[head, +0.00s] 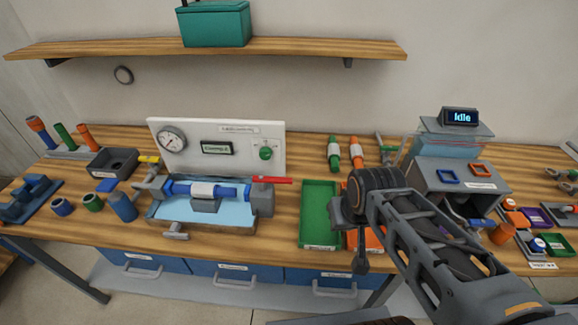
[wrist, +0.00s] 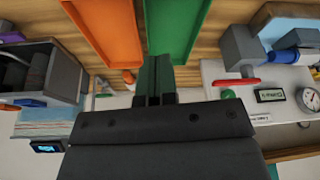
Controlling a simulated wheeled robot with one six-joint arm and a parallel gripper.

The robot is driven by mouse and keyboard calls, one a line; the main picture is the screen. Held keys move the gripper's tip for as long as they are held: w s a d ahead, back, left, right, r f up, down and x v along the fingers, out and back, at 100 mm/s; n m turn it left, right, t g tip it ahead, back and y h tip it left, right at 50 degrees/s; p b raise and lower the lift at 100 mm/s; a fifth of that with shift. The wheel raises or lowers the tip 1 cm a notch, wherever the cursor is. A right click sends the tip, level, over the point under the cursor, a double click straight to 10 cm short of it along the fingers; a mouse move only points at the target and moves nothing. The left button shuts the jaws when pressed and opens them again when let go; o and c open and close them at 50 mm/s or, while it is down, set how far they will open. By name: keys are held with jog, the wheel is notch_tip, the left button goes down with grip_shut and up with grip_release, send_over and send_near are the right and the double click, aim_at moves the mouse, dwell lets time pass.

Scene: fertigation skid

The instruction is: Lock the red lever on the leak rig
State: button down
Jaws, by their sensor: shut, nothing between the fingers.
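The leak rig (head: 205,192) stands on the bench left of centre, a blue pipe with a white middle lying over a water-filled tray (head: 175,212). The red lever (head: 271,180) lies about level on the grey block at the rig's right end, its free end pointing right. In the wrist view the red lever (wrist: 235,81) shows right of my fingers, apart from them. My gripper (head: 359,266) is to the right of the rig, pointing down over the green and orange trays. Its fingers (wrist: 154,72) are shut and empty in the wrist view.
A white panel (head: 240,152) with a gauge, display and green knob stands behind the rig. A grey machine (head: 455,180) reading "Idle" stands at right.

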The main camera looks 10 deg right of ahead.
jog(key=w+a+r+n+g+p, duration=0.3)
jog(key=w+r+n, duration=0.5)
jog(key=w+n, duration=0.5)
jog(key=w+a+n+g+p, duration=0.1)
jog(key=w+a+n+g, duration=0.1)
jog(key=w+n, duration=0.4)
jog(key=w+a+f+n+g+p, duration=0.1)
jog(key=w+n, duration=0.5)
jog(key=n, duration=0.8)
jog(key=a+g+p, duration=0.1)
jog(key=a+g, duration=0.1)
jog(key=a, duration=0.1)
jog(key=shift+f+n+y+p, duration=0.15)
jog(key=shift+n+y+p, duration=0.15)
jog(key=shift+n+y, duration=0.1)
jog(key=x, duration=1)
jog(key=shift+p, duration=0.45)
jog(key=shift+s, duration=0.1)
